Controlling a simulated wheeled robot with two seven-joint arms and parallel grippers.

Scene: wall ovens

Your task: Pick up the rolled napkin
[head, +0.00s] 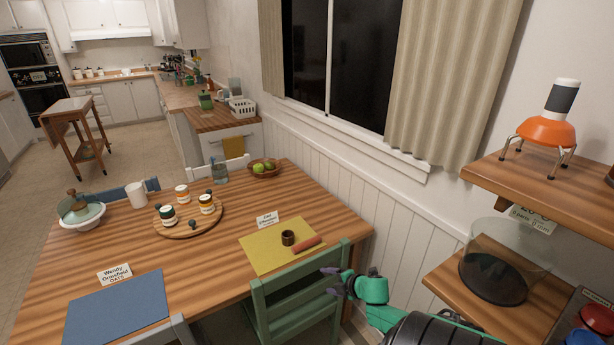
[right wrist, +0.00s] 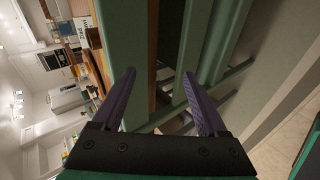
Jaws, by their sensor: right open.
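A rolled napkin (head: 307,245), reddish-pink and slim, lies on the yellow placemat (head: 262,258) on the wooden table. A small dark brown ring or cup (head: 288,238) sits just to its left. My right gripper (head: 332,280) is open and empty, beside the top of the green chair back, to the right of and nearer than the napkin. In the right wrist view its two purple fingers (right wrist: 160,88) are spread in front of green chair slats. I cannot make out the napkin in that view. My left gripper is not in view.
The green chair (head: 300,292) stands between my right gripper and the table's near edge. A name card (head: 267,220) stands behind the ring. A round wooden board (head: 188,222) with jars is further left. Shelves (head: 500,290) stand at the right.

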